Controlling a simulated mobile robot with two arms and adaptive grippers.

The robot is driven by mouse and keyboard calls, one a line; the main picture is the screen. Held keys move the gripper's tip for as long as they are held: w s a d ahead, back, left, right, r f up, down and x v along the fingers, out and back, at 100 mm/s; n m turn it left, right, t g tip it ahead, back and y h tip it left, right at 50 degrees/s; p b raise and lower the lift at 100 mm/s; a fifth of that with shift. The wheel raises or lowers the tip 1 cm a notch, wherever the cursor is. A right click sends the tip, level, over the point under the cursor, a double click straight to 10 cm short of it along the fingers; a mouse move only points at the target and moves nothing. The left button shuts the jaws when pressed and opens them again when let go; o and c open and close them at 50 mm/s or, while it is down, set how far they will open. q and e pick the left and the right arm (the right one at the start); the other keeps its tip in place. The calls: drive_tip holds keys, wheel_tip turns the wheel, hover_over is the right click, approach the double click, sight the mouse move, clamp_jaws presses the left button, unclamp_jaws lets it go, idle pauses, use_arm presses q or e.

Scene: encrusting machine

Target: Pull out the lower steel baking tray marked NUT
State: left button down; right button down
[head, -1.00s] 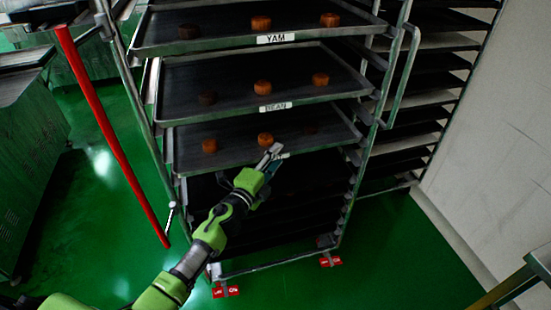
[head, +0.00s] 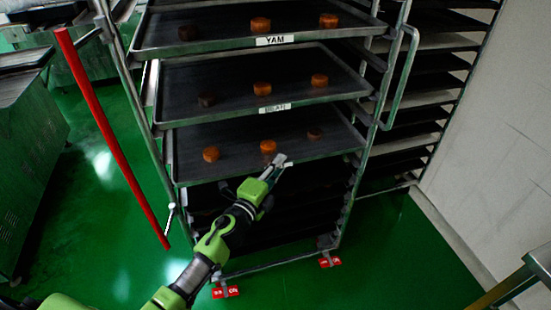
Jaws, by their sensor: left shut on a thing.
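The lowest of three loaded steel trays (head: 220,170) sits in the rack with several small round cakes, at least one orange-brown (head: 211,154) and one darker (head: 315,134). My left gripper (head: 277,163) is shut on the middle of its front rim. The gripper covers most of the label there, so I cannot read NUT. The tray lies level, and its front edge stands a little out toward me. My right gripper is not in view.
Above are a tray marked YAM (head: 276,40) and one with a label that seems to read BEAN (head: 274,107). A red pole (head: 110,135) leans at left. A wall (head: 490,120) stands at right. Green floor (head: 400,270) is clear in front.

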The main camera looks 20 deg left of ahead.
use_arm(q)
drive_tip(key=s+d, duration=0.6)
drive_tip(key=s, duration=0.3)
drive_tip(key=shift+s+d, duration=0.3)
drive_tip(key=shift+s, duration=0.1)
drive_tip(key=c, duration=1.9)
unclamp_jaws()
drive_tip(key=s+a, duration=0.2)
drive_tip(key=s, duration=0.9)
drive_tip(key=shift+s+a, duration=0.15)
drive_tip(key=shift+s, duration=0.25)
